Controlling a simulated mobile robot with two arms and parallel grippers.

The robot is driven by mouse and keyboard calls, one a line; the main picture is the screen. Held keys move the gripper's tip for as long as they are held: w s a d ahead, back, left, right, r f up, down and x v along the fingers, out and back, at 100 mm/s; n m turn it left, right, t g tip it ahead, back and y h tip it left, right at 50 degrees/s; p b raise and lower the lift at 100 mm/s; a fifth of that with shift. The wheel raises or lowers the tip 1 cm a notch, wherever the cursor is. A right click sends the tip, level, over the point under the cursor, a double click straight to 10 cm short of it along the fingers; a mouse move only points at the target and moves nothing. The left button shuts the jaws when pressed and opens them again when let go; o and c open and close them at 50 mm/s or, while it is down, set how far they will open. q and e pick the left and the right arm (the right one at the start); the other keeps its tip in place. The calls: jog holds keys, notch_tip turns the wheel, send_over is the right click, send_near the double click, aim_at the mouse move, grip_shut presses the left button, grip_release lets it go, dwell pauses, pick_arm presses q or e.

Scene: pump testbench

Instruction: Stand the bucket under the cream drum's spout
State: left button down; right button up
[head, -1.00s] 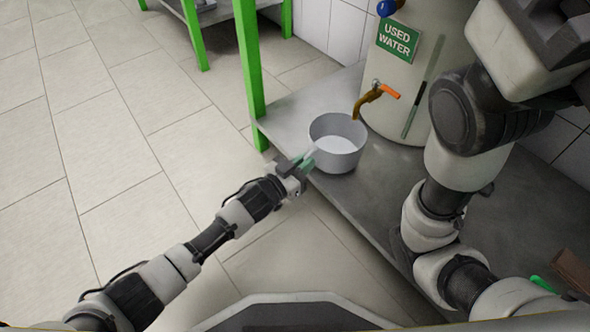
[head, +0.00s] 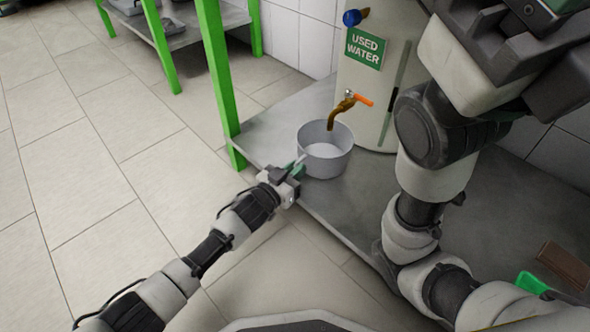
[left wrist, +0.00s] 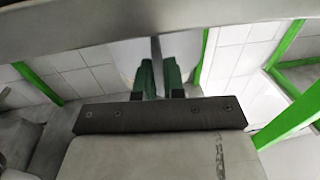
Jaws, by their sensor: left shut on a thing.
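The grey bucket (head: 326,164) is upright at the shelf's front, in front of the cream drum (head: 375,85) marked "USED WATER". The drum's brass spout (head: 337,112), with an orange handle, ends over the bucket's open mouth in the head view. I cannot tell whether the bucket's base touches the shelf. My left gripper (head: 298,166) is shut on the bucket's near left side at the rim. Its green fingers (left wrist: 158,78) are close together in the left wrist view. My right arm rises at the right, and its fingers are not visible.
The grey shelf (head: 350,205) has a green front-left post (head: 217,80). A brown block (head: 563,266) and a green item (head: 532,284) lie on it at the right. A blue knob (head: 352,17) is higher on the drum. Open tiled floor (head: 90,180) lies to the left.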

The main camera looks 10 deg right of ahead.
pick_arm(q)
jog(key=shift+f, duration=0.2)
jog(key=c, duration=1.1)
grip_release()
jog(key=shift+a, duration=0.1)
